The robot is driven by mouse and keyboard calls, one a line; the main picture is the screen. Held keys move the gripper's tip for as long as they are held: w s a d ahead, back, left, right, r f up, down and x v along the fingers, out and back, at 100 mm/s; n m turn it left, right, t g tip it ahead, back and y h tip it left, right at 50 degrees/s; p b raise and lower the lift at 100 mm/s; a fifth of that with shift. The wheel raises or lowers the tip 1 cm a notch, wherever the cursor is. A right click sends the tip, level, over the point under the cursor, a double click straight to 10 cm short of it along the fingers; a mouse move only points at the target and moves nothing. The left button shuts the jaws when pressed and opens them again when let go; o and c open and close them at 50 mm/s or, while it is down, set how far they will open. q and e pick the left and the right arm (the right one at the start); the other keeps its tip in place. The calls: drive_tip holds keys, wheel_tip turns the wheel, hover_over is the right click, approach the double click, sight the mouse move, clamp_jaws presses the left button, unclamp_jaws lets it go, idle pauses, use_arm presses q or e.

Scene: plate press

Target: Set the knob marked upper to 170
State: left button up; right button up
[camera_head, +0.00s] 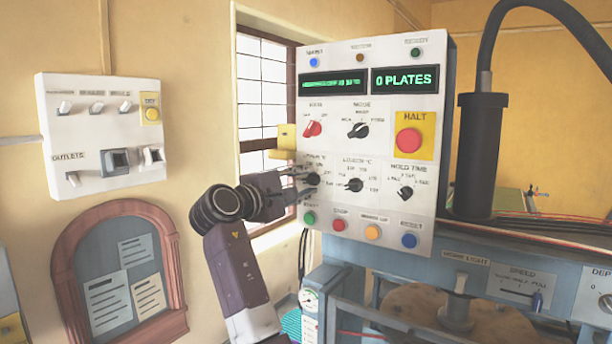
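The white control panel (376,133) faces me. The black knob at the left of its lower knob row (313,179) has a label above it that is partly hidden and too small to read surely. It is probably the upper knob.
The hold time knob (405,193), a red selector (312,129), the mode knob (358,130) and the HALT button (408,141) share the panel. Several coloured buttons run below, including a green one (309,218). A yellow part (286,138) juts from the panel's left edge.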

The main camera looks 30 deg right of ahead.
drive_tip(key=shift+w+d+f, duration=0.1)
drive_tip(key=shift+w+d, duration=0.1)
clamp_jaws()
idle(0.4)
